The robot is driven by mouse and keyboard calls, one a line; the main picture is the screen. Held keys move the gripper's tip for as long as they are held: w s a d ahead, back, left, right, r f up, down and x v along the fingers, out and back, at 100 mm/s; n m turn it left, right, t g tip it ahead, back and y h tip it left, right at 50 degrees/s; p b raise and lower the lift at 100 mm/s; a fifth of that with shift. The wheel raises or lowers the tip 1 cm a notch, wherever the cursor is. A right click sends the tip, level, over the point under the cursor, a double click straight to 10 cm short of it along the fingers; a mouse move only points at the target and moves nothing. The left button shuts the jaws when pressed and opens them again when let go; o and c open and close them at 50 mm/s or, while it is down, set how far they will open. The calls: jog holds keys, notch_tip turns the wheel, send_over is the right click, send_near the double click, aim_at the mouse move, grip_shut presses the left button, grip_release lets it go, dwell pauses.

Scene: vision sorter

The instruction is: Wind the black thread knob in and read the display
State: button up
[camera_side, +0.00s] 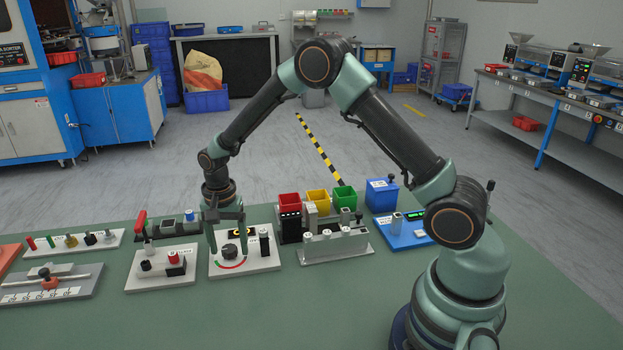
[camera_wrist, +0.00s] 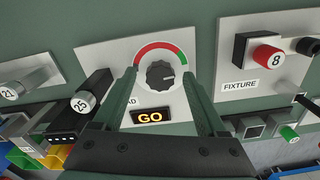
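The black thread knob (camera_wrist: 160,75) sits on a white plate (camera_wrist: 100,55) under a red and green arc, its light mark pointing right. In the side view the knob (camera_side: 230,250) is below my gripper (camera_side: 227,240). The display (camera_wrist: 151,116) reads "GO" in yellow; in the side view it is partly hidden by my gripper. In the wrist view my gripper is open, with one finger on each side of the knob and gaps between. A label by the display is partly covered; only "AD" shows.
A black block with a gauge marked 25 (camera_wrist: 83,101) stands beside the left finger. A fixture plate (camera_side: 160,283) with a red-capped part lies to the left in the side view. Red (camera_side: 289,199), yellow (camera_side: 317,197) and green (camera_side: 345,193) bins stand behind. The front table is clear.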

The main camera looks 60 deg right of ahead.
aim_at(229, 249)
notch_tip(229, 249, up, 12)
dwell(0.6)
dwell(0.6)
jog(key=s+d+r+n+t, duration=0.1)
jog(key=s+r+n+t, duration=0.3)
jog(key=s+r, duration=0.45)
jog(key=s+r+n+t, duration=0.1)
jog(key=s+n, duration=0.6)
jog(key=s, duration=0.3)
jog(key=shift+d+r+n+t, duration=0.3)
jog(key=shift+d+r+n, duration=0.1)
dwell(0.6)
